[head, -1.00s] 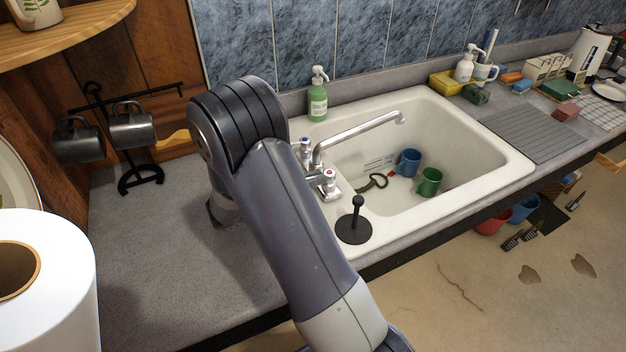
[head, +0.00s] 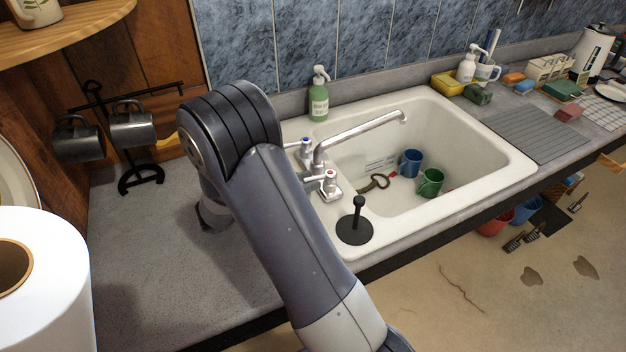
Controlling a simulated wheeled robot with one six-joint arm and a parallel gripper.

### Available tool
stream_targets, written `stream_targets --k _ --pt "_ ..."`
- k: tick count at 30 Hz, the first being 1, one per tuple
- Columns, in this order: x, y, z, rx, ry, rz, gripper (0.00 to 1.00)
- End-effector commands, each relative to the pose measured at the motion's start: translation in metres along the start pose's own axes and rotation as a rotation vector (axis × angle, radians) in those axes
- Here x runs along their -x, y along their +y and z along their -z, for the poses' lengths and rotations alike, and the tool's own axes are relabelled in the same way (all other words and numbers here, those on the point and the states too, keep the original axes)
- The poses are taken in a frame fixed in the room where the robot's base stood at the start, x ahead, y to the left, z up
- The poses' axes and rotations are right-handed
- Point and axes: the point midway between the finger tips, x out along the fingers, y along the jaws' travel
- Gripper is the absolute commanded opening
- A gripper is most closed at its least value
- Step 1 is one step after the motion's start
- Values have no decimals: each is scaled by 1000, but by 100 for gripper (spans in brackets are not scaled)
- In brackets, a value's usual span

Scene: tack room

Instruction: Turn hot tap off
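The hot tap (head: 330,182), with a red-marked top, stands on the near part of the sink's left rim. The cold tap (head: 305,146), with a blue-marked top, is behind it, partly covered by my arm. The chrome spout (head: 362,136) reaches right over the white sink (head: 462,218). I see no clear stream of water under it. My arm crosses the counter left of the taps, and its lower wrist part shows just left of the big link. My gripper is hidden behind the arm, so its fingers do not show.
A black plunger-like stopper (head: 355,222) stands on the near rim beside the hot tap. A green soap bottle (head: 319,96) stands behind. A blue mug (head: 410,163) and a green mug (head: 430,182) are in the sink. A mug rack and paper roll (head: 45,275) are at left.

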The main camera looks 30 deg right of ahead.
Motion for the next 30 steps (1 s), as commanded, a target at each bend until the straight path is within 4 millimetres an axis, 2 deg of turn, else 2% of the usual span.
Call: stream_targets --k 1,6,12,19,26,30 --pt "12 1 2 -2 0 -5 34" --pt "47 2 2 -3 0 -4 34" --pt "75 1 2 -1 0 -1 34" --pt "83 0 0 0 1 2 34" --pt "82 0 0 0 0 2 34" --pt "75 0 -1 0 0 4 34"
